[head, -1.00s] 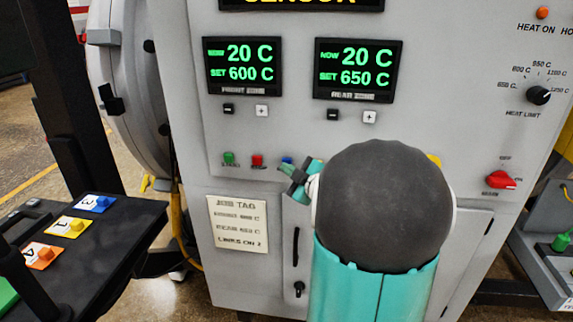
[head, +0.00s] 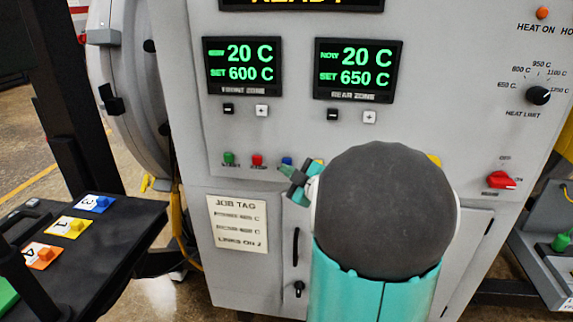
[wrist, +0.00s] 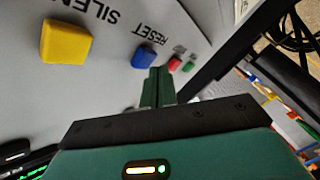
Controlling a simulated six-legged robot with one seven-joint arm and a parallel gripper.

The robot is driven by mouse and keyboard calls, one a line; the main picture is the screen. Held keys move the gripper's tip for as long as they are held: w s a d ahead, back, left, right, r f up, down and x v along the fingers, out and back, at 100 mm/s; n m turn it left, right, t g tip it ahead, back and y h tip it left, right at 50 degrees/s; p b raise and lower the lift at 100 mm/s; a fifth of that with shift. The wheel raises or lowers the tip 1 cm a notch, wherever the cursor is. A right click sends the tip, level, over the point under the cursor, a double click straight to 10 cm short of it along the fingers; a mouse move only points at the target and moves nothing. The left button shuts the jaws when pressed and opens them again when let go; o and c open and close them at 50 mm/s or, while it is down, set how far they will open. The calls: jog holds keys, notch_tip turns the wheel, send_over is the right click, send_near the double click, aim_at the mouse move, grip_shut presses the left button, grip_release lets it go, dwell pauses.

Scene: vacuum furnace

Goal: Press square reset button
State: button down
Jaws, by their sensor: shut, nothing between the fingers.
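In the wrist view the blue button (wrist: 143,57) is beside the printed word RESET. My gripper (head: 302,179) is just below and right of the button in the head view. In the wrist view my gripper's green fingers (wrist: 160,72) are together and empty, with their tips just below and right of the button. I cannot tell whether they touch it.
Green (head: 229,158) and red (head: 257,160) buttons sit left of the blue one. A large yellow button (wrist: 66,42) is on its other side, near SILENCE. A red switch (head: 501,180) is farther right. A black table (head: 120,238) with numbered tiles stands at left.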

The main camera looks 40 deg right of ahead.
jog(key=shift+s+a, duration=0.15)
jog(key=shift+a, duration=0.05)
jog(key=s+a, duration=0.1)
jog(key=a, duration=0.1)
jog(key=s+a, duration=0.2)
dwell(0.6)
dwell(0.7)
